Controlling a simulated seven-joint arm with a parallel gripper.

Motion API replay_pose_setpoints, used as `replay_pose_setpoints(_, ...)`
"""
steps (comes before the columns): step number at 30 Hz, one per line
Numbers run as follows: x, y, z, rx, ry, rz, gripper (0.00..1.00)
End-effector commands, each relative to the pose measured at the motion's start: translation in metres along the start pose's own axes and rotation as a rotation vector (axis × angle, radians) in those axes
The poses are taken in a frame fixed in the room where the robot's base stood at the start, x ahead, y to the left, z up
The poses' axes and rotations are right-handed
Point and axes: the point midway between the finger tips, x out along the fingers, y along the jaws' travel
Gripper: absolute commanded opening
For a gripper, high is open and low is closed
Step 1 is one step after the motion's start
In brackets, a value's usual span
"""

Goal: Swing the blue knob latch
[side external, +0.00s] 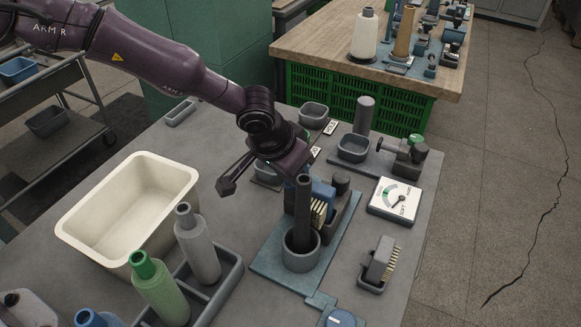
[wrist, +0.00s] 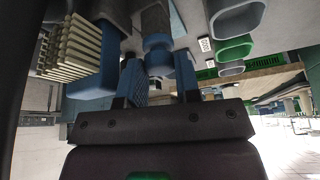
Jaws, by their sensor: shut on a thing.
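The blue knob (wrist: 158,62) of the latch sits between the two fingers of my gripper (wrist: 160,76) in the wrist view, and the gripper is shut on it. In the side view my gripper (side external: 302,176) points down at the blue-grey fixture (side external: 270,262), just behind the dark upright post. The knob and fingertips are mostly hidden there by the post and my wrist. A blue block (side external: 322,191) with pale bristles stands right beside the gripper; it also shows in the wrist view (wrist: 95,75). The latch's exact angle cannot be told.
A dark post stands in a grey cup (side external: 301,255) in front of the gripper. A cream bin (side external: 88,237) and a tray with bottles (side external: 220,290) are at left. A dial gauge (side external: 397,200) and a small brush (side external: 379,265) are at right.

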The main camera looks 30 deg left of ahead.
Motion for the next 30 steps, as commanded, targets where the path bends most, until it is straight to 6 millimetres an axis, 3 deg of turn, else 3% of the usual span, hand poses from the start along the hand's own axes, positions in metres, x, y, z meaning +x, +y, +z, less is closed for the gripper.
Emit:
replay_pose_setpoints(11,-0.0002,-0.0023,0.0003,0.222,-0.002,0.095,0.07)
replay_pose_setpoints(30,0.0001,-0.0049,-0.0018,0.781,-0.002,0.33,0.07)
